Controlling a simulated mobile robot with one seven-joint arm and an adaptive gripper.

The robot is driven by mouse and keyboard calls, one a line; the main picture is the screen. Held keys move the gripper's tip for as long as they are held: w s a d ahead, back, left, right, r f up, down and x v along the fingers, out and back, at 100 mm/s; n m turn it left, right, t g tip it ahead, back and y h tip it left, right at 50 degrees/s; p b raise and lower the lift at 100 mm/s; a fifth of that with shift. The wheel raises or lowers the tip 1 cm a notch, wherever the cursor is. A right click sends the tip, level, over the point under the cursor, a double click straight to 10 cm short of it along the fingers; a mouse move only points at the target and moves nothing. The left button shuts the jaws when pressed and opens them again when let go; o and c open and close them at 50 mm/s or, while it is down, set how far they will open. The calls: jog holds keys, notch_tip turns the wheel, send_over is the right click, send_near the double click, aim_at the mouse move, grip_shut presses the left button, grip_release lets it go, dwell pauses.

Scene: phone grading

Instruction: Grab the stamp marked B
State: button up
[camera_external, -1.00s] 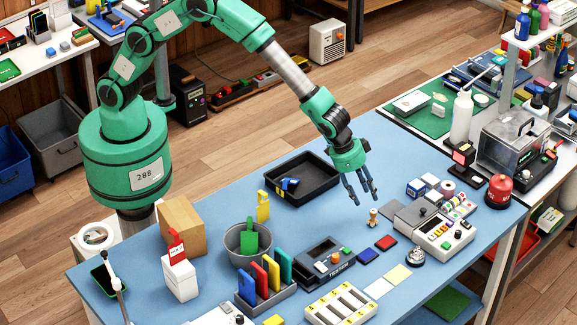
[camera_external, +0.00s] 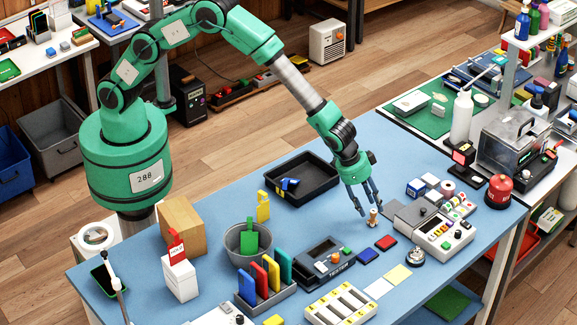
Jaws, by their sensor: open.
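A small wooden stamp (camera_external: 373,219) with a light handle stands upright on the blue table. No letter on it can be read at this size. My gripper (camera_external: 370,211) points down with its dark fingers apart, right at the stamp. The fingertips appear on either side of the stamp's top; whether they touch it cannot be told. A blue ink pad (camera_external: 367,256) and a red ink pad (camera_external: 386,243) lie just in front of the stamp.
A grey device with buttons (camera_external: 440,234) is close on the right, with a silver bell (camera_external: 415,257) before it. A black tray (camera_external: 302,181) lies behind to the left. A black tester box (camera_external: 325,262) stands front left. Bare table lies left of the stamp.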

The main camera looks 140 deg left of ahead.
aim_at(373, 211)
jog(key=shift+b+x, duration=0.4)
jog(key=shift+x, duration=1.55)
jog(key=shift+c, duration=0.2)
jog(key=c, duration=0.9)
